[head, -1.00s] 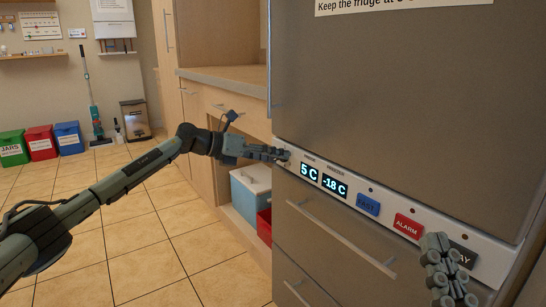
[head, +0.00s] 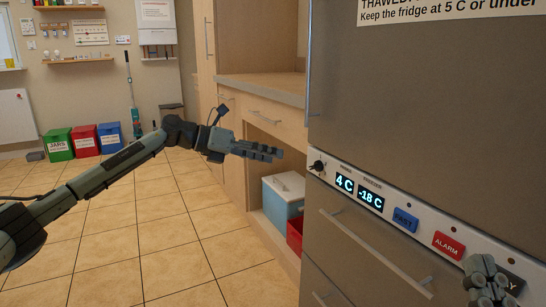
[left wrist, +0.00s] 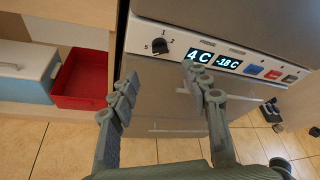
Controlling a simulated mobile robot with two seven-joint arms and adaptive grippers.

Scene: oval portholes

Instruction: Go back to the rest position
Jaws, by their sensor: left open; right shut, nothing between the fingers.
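My left gripper (head: 277,153) is open and empty, held out in front of the cupboard, left of the fridge panel and apart from it. In the left wrist view its two fingers (left wrist: 158,85) are spread, with the fridge panel beyond them. The dark knob (head: 317,166) at the panel's left end is free of the gripper; it also shows in the left wrist view (left wrist: 160,46). The displays (head: 358,190) read 4 C and -18 C. My right gripper (head: 487,284) is shut and empty at the lower right, in front of the panel's right end, partly cut off by the frame edge.
The fridge (head: 430,110) fills the right, with a drawer handle (head: 372,248) below its panel. A blue cool box (head: 282,195) and a red bin (head: 295,235) sit in the open cupboard. Tiled floor (head: 150,240) is clear at left. Coloured bins (head: 84,142) stand by the far wall.

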